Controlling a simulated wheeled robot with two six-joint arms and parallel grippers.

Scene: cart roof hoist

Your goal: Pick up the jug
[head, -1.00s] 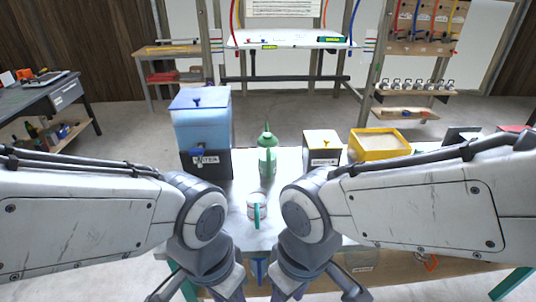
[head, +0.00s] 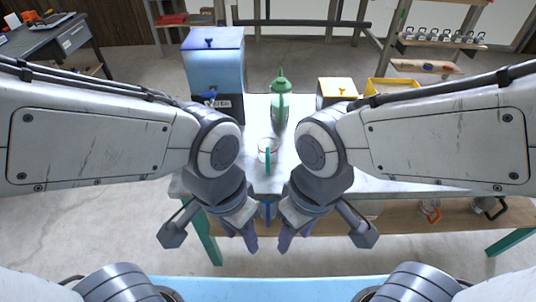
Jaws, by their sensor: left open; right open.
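The jug (head: 265,152), a small pale vessel with a green upright handle facing me, stands on the light-topped table (head: 345,178) near its front edge. My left gripper (head: 246,238) and my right gripper (head: 288,238) hang in front of the table edge, nearer to me than the jug. Both are open and empty, side by side with a narrow gap between them. Neither touches the jug. The jug is seen between my two forearms.
A green spouted can (head: 280,112) stands just behind the jug. A blue tank on a black base (head: 215,68) is at the back left. A lower shelf (head: 405,208) holds small items.

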